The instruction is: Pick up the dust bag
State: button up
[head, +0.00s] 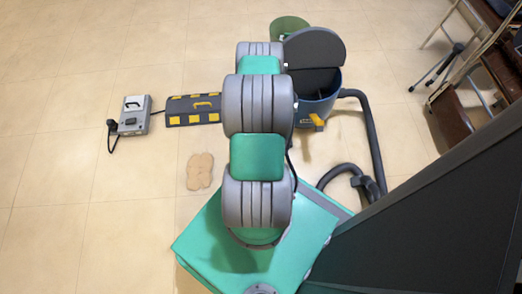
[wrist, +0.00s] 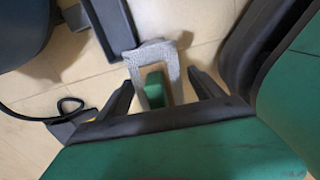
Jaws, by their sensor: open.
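My gripper (wrist: 162,92) is open in the wrist view, its two dark fingers spread apart. A grey, rough-textured piece (wrist: 153,55) with a light inner edge and a green block in its middle shows between and beyond the fingers. It may be the dust bag, but I cannot be sure. I cannot tell whether the fingers touch it. In the head view my arm hides the gripper and this piece. A flat tan lobed thing (head: 199,171) lies on the floor left of my arm; I cannot tell what it is.
A blue vacuum canister (head: 318,108) stands with its dark lid (head: 315,47) raised, its hose (head: 371,135) curving along the right. A grey case (head: 135,113) and a black-yellow ramp (head: 193,110) lie to the left. A dark panel (head: 440,220) fills the lower right.

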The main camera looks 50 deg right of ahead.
grip_shut()
dwell(0.7)
